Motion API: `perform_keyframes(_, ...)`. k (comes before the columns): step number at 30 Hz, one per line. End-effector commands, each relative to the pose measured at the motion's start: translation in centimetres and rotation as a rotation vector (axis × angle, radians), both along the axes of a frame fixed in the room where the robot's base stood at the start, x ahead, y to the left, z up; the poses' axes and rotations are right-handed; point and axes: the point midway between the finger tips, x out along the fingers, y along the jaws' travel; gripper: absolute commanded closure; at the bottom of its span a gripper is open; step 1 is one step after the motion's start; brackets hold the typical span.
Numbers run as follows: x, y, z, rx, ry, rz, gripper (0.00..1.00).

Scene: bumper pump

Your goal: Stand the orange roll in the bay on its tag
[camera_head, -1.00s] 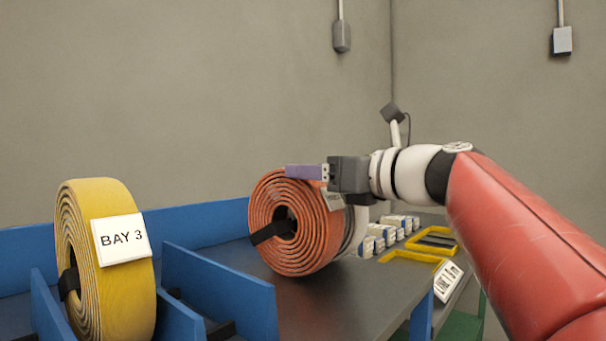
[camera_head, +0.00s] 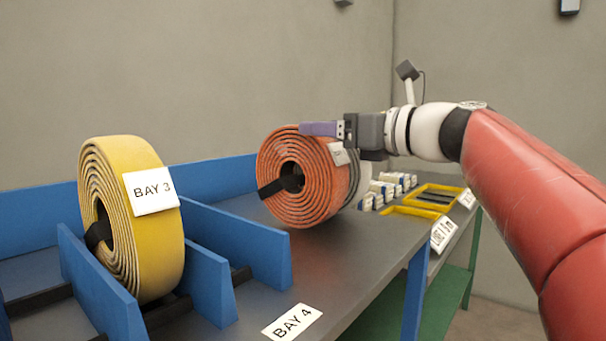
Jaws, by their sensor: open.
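The orange roll (camera_head: 325,203) stands upright on its edge on the grey bench, its coiled face with a black strap (camera_head: 270,189) toward me. A small white tag (camera_head: 340,154) is on its upper right side; its writing is too small to read. My gripper (camera_head: 320,129) is at the top of the roll, coming from the right, with a purple finger along the upper rim. The jaws are open; whether they touch the roll, I cannot tell. A BAY 4 label (camera_head: 292,321) lies at the bench's front edge, right of the blue dividers (camera_head: 240,243).
A yellow roll (camera_head: 158,240) with a BAY 3 tag (camera_head: 153,191) stands between blue dividers at left. Yellow trays (camera_head: 437,188) and small white boxes (camera_head: 385,189) sit at the right back. Bare bench (camera_head: 335,255) lies in front of the orange roll.

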Motion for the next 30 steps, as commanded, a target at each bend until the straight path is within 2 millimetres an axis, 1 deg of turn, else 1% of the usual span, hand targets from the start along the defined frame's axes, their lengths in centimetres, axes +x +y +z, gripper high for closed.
perform_keyframes(3, 1.2, 1.6, 0.0, 0.000, 0.002, 0.003, 0.35)
perform_keyframes(7, 2.2, 2.9, 0.0, 0.001, 0.002, 0.003, 0.35)
perform_keyframes(10, 2.5, 3.3, 0.0, 0.001, 0.001, 0.000, 0.35)
perform_keyframes(16, 2.5, 3.3, 0.0, 0.001, 0.001, -0.001, 0.35)
perform_keyframes(17, 2.5, 3.3, 0.0, 0.001, 0.001, -0.001, 0.37)
perform_keyframes(30, 2.5, 3.3, 0.0, 0.001, 0.001, 0.000, 0.95)
